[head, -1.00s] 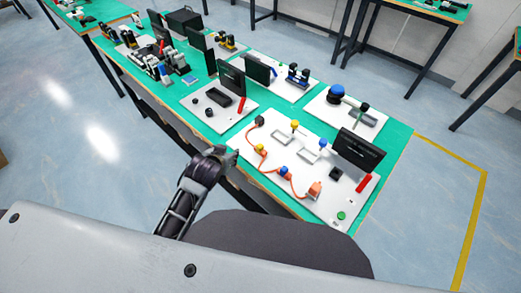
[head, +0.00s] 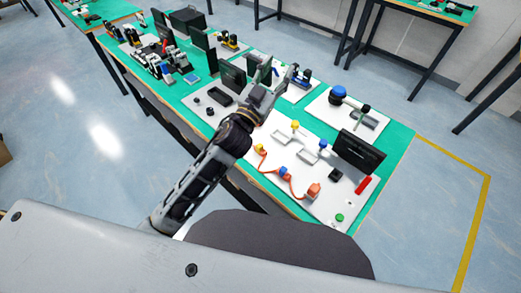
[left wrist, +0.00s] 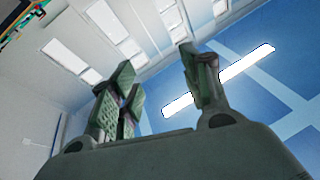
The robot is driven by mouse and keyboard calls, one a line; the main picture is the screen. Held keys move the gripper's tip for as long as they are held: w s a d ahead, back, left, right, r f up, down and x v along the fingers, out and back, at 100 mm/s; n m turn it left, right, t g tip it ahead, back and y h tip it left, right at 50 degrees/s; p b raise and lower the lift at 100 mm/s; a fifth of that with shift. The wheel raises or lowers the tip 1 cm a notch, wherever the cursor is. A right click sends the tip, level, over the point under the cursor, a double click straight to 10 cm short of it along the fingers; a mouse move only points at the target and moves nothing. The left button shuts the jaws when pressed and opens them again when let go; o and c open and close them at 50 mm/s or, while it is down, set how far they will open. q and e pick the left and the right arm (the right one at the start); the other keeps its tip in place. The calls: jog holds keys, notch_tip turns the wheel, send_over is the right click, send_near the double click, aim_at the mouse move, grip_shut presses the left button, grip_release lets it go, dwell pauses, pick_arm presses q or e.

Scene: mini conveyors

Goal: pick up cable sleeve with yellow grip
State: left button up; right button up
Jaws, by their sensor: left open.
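On the near white board, one yellow grip (head: 259,148) sits on the orange cable (head: 299,193) near the board's left side. Another yellow-topped piece (head: 295,125) stands farther back, beside a shallow tray. I cannot tell which of the two is the cable sleeve. My left gripper (head: 278,76) is raised above the table, beyond and apart from both yellow pieces. In the left wrist view its fingers (left wrist: 155,92) are spread with nothing between them. The left arm hides the board's left corner. My right gripper is not in view.
Blue-topped pieces (head: 322,145) stand on the same board. A black upright panel (head: 359,152), a red bar (head: 363,185) and a green button (head: 339,217) are at its right. More boards with panels lie behind. The left wrist view faces the ceiling and wall.

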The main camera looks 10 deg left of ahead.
pick_arm(q)
jog(key=s+d+r+m+g+h, duration=0.4)
jog(key=d+m+g+h, duration=0.1)
jog(key=d+m+h, duration=0.2)
jog(key=s+d+r+m+g+h, duration=0.3)
jog(key=s+d+m+g+h, duration=0.15)
jog(key=d+m+h, duration=0.2)
jog(key=s+d+f+m+g+y, duration=0.55)
jog(key=f+m+g, duration=0.35)
jog(key=g, duration=0.3)
jog(key=w+a+f+y, duration=0.3)
jog(key=a+f+y, duration=0.45)
jog(key=f, duration=0.35)
jog(key=w+a+n+y, duration=0.2)
jog(key=w+a+y, duration=0.1)
jog(key=a, duration=0.4)
jog(key=w+a+f+n+t+y, duration=0.1)
jog(key=w+a+n+y, duration=0.1)
jog(key=a+y, duration=0.3)
jog(key=a, duration=0.3)
jog(key=shift+w+f, duration=0.25)
jog(key=shift+w, duration=0.15)
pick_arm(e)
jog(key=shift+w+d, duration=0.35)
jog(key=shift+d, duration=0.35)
